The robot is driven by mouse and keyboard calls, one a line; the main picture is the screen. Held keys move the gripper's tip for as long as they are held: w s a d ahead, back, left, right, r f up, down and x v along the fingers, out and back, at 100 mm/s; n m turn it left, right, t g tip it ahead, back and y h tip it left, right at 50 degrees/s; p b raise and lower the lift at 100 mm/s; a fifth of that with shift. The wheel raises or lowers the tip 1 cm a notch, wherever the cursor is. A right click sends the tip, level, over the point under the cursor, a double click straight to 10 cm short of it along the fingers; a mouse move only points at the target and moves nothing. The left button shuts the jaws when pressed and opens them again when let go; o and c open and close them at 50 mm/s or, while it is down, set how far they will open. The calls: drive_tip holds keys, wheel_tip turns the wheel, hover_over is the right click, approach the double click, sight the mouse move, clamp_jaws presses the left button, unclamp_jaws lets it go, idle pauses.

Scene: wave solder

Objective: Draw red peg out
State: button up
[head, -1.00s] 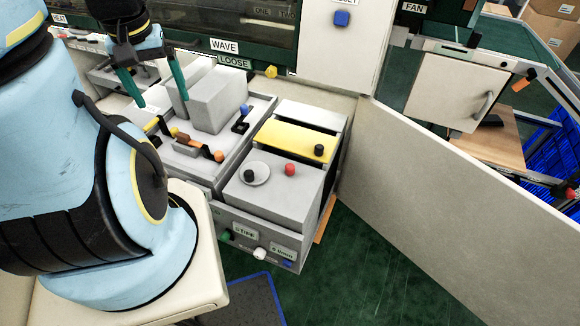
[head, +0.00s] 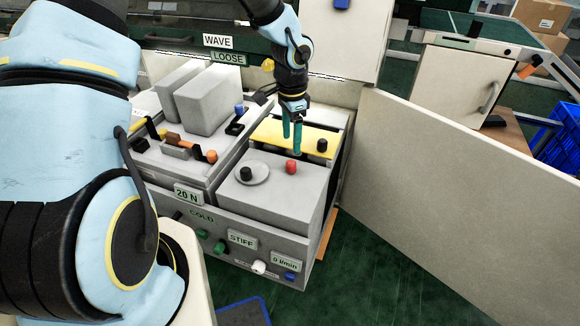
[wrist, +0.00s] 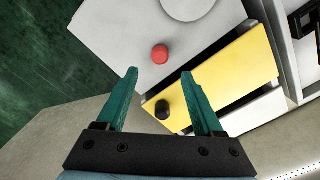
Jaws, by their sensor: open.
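The red peg (head: 291,167) stands upright in the grey top of the block, right of a black knob on a round disc. In the wrist view the red peg (wrist: 160,54) lies ahead of and between the open fingertips, apart from them. My gripper (head: 292,138) is open and empty, pointing down above the yellow strip, just behind the red peg. In the wrist view my gripper's teal fingers (wrist: 159,72) are spread, with the black peg (wrist: 163,110) of the yellow strip seen between them.
The yellow strip (head: 283,136) carries a black peg (head: 322,145) close to my fingers. The black knob (head: 246,173) sits left of the red peg. A tall pale panel (head: 450,180) stands at right. A tray with grey blocks (head: 208,100) is at left.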

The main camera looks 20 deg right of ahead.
sight(291, 162)
wheel_tip(291, 162, down, 9)
drive_tip(key=shift+f, duration=0.2)
idle(0.3)
drive_tip(key=shift+a, duration=0.1)
clamp_jaws()
idle(1.2)
